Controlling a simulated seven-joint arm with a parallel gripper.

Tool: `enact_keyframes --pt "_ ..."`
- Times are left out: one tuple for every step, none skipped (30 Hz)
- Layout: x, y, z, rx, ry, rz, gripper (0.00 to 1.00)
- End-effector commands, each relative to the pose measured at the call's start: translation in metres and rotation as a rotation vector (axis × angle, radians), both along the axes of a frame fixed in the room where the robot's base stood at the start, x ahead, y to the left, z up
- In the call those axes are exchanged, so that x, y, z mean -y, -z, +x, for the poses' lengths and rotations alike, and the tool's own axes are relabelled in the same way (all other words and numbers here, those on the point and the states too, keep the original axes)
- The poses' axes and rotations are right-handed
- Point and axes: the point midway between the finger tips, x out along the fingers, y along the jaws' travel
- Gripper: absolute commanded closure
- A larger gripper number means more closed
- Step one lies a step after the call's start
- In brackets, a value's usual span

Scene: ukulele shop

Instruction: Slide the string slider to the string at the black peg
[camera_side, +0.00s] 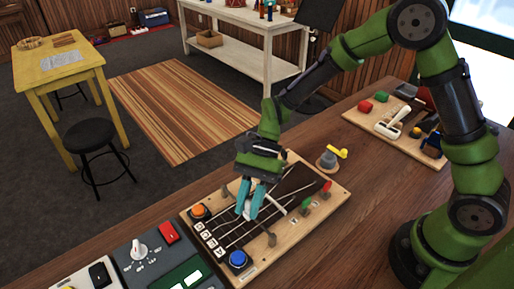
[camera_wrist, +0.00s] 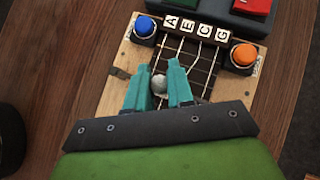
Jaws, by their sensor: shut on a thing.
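The string board (camera_side: 335,200) is a wooden panel with a dark fretted strip and pale strings, lying on the bench. My gripper (camera_side: 251,203) points down over the strings, its teal fingers near the lettered end. In the wrist view my gripper (camera_wrist: 161,68) is shut on a small grey rounded knob (camera_wrist: 159,83), which looks like the string slider. The fingers partly hide it. A green peg (camera_side: 306,203) and a red peg (camera_side: 327,186) stand at the far right end. I cannot clearly pick out the black peg.
White tiles A, E, C, G (camera_wrist: 197,29) mark one end of the strings, between a blue button (camera_wrist: 145,26) and an orange button (camera_wrist: 244,54). A grey control panel (camera_side: 150,255) adjoins that end.

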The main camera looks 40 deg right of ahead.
Motion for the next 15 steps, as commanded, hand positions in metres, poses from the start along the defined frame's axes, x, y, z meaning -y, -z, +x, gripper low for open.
enact_keyframes --pt "0.000 0.000 0.000 0.001 0.001 0.000 1.00" --pt "0.000 0.000 0.000 0.001 0.001 0.000 1.00" --pt "0.000 0.000 0.000 0.001 0.001 0.000 1.00" --pt "0.000 0.000 0.000 0.001 0.001 0.000 1.00" --pt "0.000 0.000 0.000 0.001 0.001 0.000 1.00" --pt "0.000 0.000 0.001 0.001 0.001 0.000 1.00" --pt "0.000 0.000 0.003 0.001 0.001 0.001 1.00" --pt "0.000 0.000 0.006 0.001 0.001 0.001 1.00" --pt "0.000 0.000 0.011 0.000 0.002 0.001 1.00" --pt "0.000 0.000 0.015 0.001 0.002 0.000 1.00" --pt "0.000 0.000 0.018 0.001 0.003 0.001 1.00" --pt "0.000 0.000 0.022 0.001 0.003 0.002 1.00" --pt "0.000 0.000 0.024 0.000 0.003 0.001 1.00" --pt "0.000 0.000 0.026 0.000 0.001 0.001 1.00" --pt "0.000 0.000 0.027 0.000 0.001 0.001 1.00"
